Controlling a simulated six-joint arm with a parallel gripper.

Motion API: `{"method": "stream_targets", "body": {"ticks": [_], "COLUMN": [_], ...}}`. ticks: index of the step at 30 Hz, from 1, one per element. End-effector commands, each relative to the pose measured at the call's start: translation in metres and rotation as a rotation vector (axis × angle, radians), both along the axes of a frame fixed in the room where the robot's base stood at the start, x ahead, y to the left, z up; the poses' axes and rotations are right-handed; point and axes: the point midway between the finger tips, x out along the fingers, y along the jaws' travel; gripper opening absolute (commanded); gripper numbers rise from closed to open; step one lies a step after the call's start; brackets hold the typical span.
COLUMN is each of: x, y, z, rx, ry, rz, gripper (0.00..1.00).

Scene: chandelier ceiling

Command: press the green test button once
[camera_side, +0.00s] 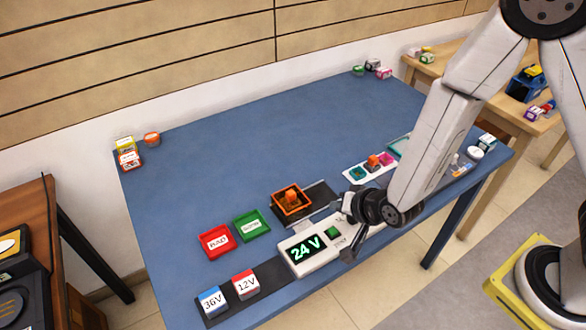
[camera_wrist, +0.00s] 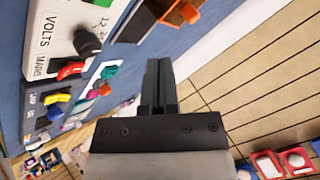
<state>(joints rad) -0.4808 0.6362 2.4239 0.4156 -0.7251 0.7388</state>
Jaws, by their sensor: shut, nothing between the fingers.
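The green test button (camera_side: 333,232) sits on the white tester box (camera_side: 318,258), right of its lit "24 V" display (camera_side: 304,248). My gripper (camera_side: 347,255) is shut and empty. In the side view it shows just right of the button and overlaps the box in the picture; it seems apart from the button. In the wrist view my closed fingers (camera_wrist: 159,68) stand against the blue table, and the box with its "VOLTS" label (camera_wrist: 60,35) and black knob (camera_wrist: 88,42) is at upper left. My arm hides the box's right part.
An orange tray (camera_side: 280,209) stands on a black pad behind the box. Red (camera_side: 216,241) and green (camera_side: 252,226) trays lie left of it. Blocks marked 36V (camera_side: 212,302) and 12V (camera_side: 245,284) stand front left. The blue table's back middle is clear.

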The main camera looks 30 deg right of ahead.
Motion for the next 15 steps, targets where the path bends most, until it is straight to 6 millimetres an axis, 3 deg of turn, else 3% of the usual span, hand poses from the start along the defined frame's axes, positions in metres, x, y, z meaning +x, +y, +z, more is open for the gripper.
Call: {"method": "stream_targets", "body": {"ticks": [15], "x": [0.0], "y": [0.0], "z": [-0.047], "rx": [-0.001], "ry": [0.001], "rz": [0.001], "gripper": [0.0]}}
